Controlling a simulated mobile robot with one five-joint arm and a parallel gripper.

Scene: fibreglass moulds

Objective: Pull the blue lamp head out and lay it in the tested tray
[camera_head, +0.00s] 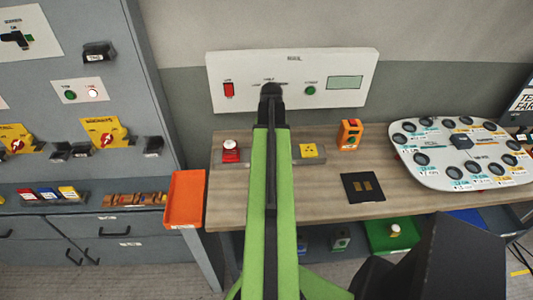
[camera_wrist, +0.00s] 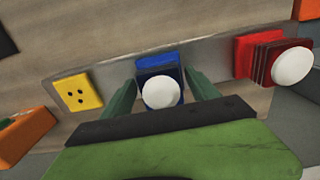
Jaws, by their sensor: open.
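The blue lamp head (camera_wrist: 158,72) has a white dome and sits on a grey rail between a yellow socket block and a red lamp head. My gripper (camera_wrist: 163,78) is open, with one finger on each side of the blue lamp head; I cannot tell whether either finger touches it. In the head view my green arm hides the blue lamp head. No tray label is legible. An orange tray (camera_head: 185,198) is at the bench's left end, and a green tray (camera_head: 408,238) and a blue tray (camera_head: 466,217) are below the bench.
The red lamp head (camera_head: 231,152) and yellow socket block (camera_head: 309,151) flank my arm on the rail. An orange device (camera_head: 349,134), a black plate (camera_head: 362,187) and a large round-cornered panel (camera_head: 462,153) are to the right. A grey cabinet (camera_head: 150,110) stands left. The bench front is mostly clear.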

